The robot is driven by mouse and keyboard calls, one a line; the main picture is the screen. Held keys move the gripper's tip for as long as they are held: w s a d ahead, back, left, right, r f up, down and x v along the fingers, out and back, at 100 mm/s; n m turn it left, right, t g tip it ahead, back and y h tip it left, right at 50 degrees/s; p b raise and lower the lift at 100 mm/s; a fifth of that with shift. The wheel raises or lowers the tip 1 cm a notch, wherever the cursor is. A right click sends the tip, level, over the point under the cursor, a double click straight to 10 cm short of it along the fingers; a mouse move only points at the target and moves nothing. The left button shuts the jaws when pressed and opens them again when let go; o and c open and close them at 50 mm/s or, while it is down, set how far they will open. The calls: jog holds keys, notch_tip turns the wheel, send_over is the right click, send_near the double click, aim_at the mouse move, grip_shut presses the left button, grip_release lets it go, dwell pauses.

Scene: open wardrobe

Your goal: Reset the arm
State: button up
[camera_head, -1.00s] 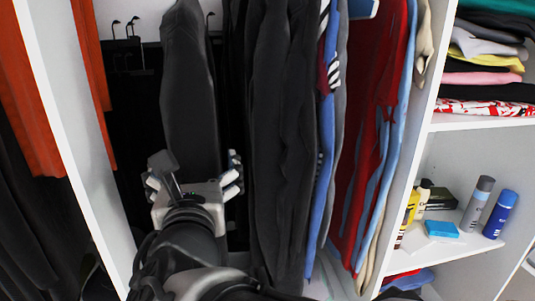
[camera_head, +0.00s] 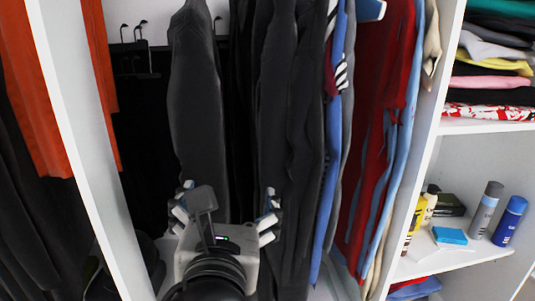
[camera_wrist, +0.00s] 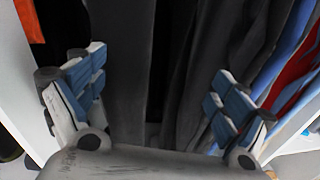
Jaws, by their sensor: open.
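My gripper (camera_head: 226,208) is low in the middle of the head view, in front of the hanging dark clothes. Its two fingers are spread wide with nothing between them. In the wrist view my gripper (camera_wrist: 155,95) also shows its fingers far apart, with a dark grey garment (camera_wrist: 120,60) beyond the gap. In the head view a dark grey garment (camera_head: 195,100) hangs just above and behind my gripper. I cannot tell whether the fingers touch the cloth.
White wardrobe panels stand at left (camera_head: 75,130) and right (camera_head: 425,130). Black, blue and red clothes (camera_head: 375,130) hang to the right. Right shelves hold folded clothes (camera_head: 490,65), a blue bottle (camera_head: 509,220), a grey bottle (camera_head: 484,210) and a blue box (camera_head: 450,236). Orange cloth (camera_head: 35,90) hangs at left.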

jog(key=s+d+f+m+g+h+b, duration=0.2)
jog(key=d+f+m+g+h+b, duration=0.25)
jog(key=d+f+m, duration=0.6)
jog(key=s+d+f+m+g+h+b, duration=0.25)
jog(key=d+f+m+b, duration=0.35)
jog(key=d+f, duration=0.65)
jog(key=s+f+m+g+y+b, duration=0.2)
jog(key=s+f+m+b, duration=0.2)
jog(key=f+m, duration=0.4)
jog(key=s+f+m+g+y+b, duration=0.3)
jog(key=s+f+m, duration=0.3)
jog(key=m, duration=0.5)
notch_tip(320, 180, down, 2)
jog(key=shift+s+f+b, duration=0.15)
jog(key=shift+s+b, duration=0.2)
jog(key=shift+b, duration=0.55)
jog(key=shift+m, duration=0.25)
jog(key=shift+c, duration=0.4)
